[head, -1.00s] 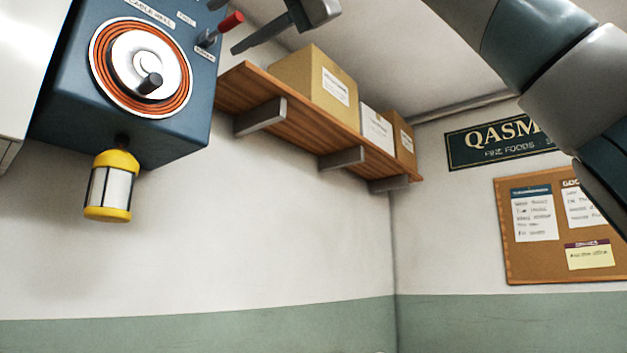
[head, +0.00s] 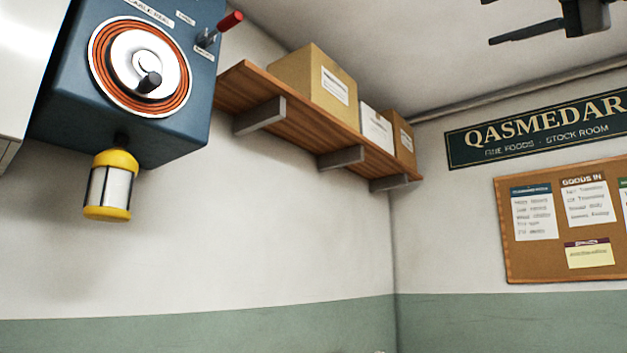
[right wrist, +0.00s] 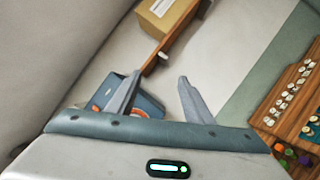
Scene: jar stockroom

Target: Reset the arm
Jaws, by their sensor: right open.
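My right gripper (head: 530,22) is at the top right of the head view, partly cut off by the top edge. In the right wrist view its two fingers (right wrist: 160,78) stand wide apart with nothing between them. It is well to the right of the blue cable reel box (head: 190,115), which also shows beyond the fingers in the right wrist view (right wrist: 151,108). The box has a lever with a red grip (head: 231,20), tilted up and right, apart from the gripper. My left gripper is out of view.
A yellow-capped lamp (head: 110,186) hangs under the box. A wooden wall shelf (head: 300,125) holds cartons (head: 315,82). A sign (head: 540,130) and a cork board (head: 515,262) are on the right wall. A wooden surface with small round items (right wrist: 280,125) shows in the right wrist view.

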